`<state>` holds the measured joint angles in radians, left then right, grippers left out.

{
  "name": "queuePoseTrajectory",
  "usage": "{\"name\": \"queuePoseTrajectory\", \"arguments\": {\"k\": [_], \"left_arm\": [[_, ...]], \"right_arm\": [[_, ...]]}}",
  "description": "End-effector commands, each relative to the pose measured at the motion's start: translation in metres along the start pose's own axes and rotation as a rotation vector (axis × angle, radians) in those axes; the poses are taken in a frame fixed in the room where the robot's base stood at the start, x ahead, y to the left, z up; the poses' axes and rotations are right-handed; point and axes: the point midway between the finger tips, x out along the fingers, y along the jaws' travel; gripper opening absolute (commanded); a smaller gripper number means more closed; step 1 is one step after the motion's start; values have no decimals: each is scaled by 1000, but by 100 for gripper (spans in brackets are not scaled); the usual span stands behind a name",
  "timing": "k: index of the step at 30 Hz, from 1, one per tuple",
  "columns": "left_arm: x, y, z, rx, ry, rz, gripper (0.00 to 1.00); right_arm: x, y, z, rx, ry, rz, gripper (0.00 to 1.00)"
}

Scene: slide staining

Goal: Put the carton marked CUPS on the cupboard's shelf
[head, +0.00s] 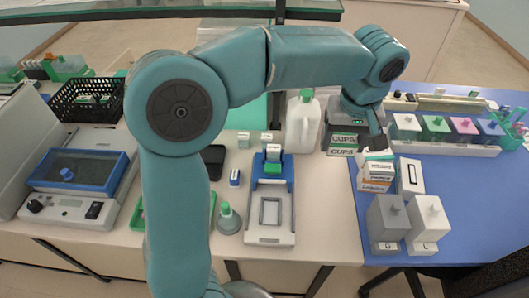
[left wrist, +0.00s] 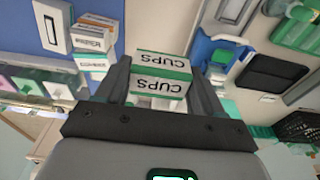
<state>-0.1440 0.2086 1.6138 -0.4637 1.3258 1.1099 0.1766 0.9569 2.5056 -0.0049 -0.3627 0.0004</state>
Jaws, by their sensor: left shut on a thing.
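The carton marked CUPS (head: 341,152) is white and green, with the word on two of its faces. It is beside the white jug with the green cap, near the middle of the head view. My left gripper (head: 354,136) reaches it from the far side and is shut on it. In the left wrist view the carton (left wrist: 162,73) sits between the two fingers. I cannot tell whether it touches the table. The cupboard and its shelf are not clearly recognisable in either view. My right gripper is not in view.
The white jug (head: 302,122) stands close left of the carton. Small boxes (head: 377,173) and two grey-white containers (head: 427,222) stand to the right on the blue mat (head: 470,215). A row of coloured-lid jars (head: 437,127) is behind them. A blue-grey device (head: 270,205) stands front left.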

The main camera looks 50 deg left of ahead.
Motion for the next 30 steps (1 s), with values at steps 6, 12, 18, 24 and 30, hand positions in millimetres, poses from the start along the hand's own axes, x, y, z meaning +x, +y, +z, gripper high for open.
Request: {"name": "queuePoseTrajectory", "arguments": {"k": [6,12,18,24,30], "left_arm": [[18,-4,5,2,-2,-5,38],[76,-4,12,2,-5,-8,38],[130,-3,17,3,-4,-6,38],[156,-1,19,0,-1,-2,38],[185,0,22,2,-3,-6,38]], "right_arm": [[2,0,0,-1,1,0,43],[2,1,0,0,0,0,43],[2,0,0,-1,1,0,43],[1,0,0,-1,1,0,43],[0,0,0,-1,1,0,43]]}}
